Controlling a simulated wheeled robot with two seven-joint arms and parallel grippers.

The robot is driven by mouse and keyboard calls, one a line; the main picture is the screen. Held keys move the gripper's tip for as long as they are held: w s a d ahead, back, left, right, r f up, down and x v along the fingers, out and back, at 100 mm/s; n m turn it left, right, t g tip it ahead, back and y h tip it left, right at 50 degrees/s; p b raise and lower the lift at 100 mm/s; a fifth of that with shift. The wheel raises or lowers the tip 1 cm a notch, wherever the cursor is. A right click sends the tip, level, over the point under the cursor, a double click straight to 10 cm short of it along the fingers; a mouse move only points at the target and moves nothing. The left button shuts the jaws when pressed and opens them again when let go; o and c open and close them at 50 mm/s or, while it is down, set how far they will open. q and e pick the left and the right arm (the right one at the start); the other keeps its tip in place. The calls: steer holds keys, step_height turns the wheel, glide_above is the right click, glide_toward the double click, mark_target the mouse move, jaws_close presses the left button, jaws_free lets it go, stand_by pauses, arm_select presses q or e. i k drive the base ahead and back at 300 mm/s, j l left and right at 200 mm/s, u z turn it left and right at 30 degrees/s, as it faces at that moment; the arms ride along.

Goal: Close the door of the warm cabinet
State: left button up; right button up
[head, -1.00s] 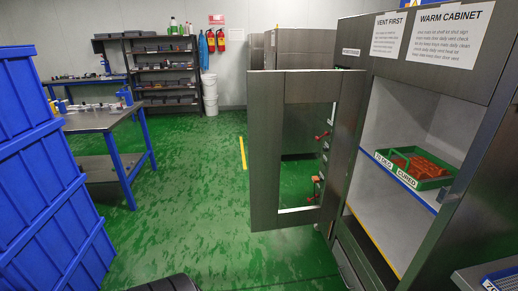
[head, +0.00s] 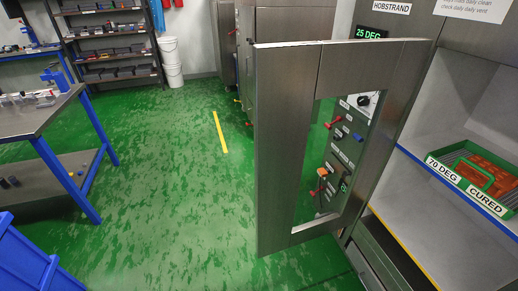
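The warm cabinet's door (head: 278,150) stands wide open in the head view. It is a grey metal frame around a tall window, hinged at its right side and swung out toward the left. The open warm cabinet (head: 420,205) is at the right, with its pale interior showing. A green tray (head: 432,163) with orange-brown contents sits on its shelf, with labels reading 70 DEG and CURED. Neither of my grippers is in view.
Blue stacked crates (head: 35,262) stand at the lower left. A steel table with blue legs (head: 45,128) is at the left, and a dark shelf rack (head: 108,45) and white buckets (head: 172,62) are behind. The green floor (head: 165,205) between the crates and door is clear.

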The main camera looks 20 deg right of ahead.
mark_target(287, 78)
steer(key=i+j+z, duration=0.2)
steer(key=i, duration=0.35)
steer(key=i+j+z, duration=0.15)
steer(key=i+j, duration=0.2)
steer(key=i, duration=0.2)
steer(key=i+z, duration=0.15)
steer(key=z, duration=0.3)
steer(key=i+j+z, duration=0.1)
steer(key=z, duration=0.4)
steer(key=i+j+z, duration=0.1)
steer(key=z, duration=0.35)
steer(key=i+j+z, duration=0.1)
steer(key=j+z, duration=0.15)
steer(key=z, duration=0.2)
steer(key=j+z, duration=0.15)
steer(key=z, duration=0.35)
steer(key=i+j+z, duration=0.1)
steer(key=j+z, duration=0.65)
steer(key=i+l, duration=0.05)
steer(key=l, duration=0.05)
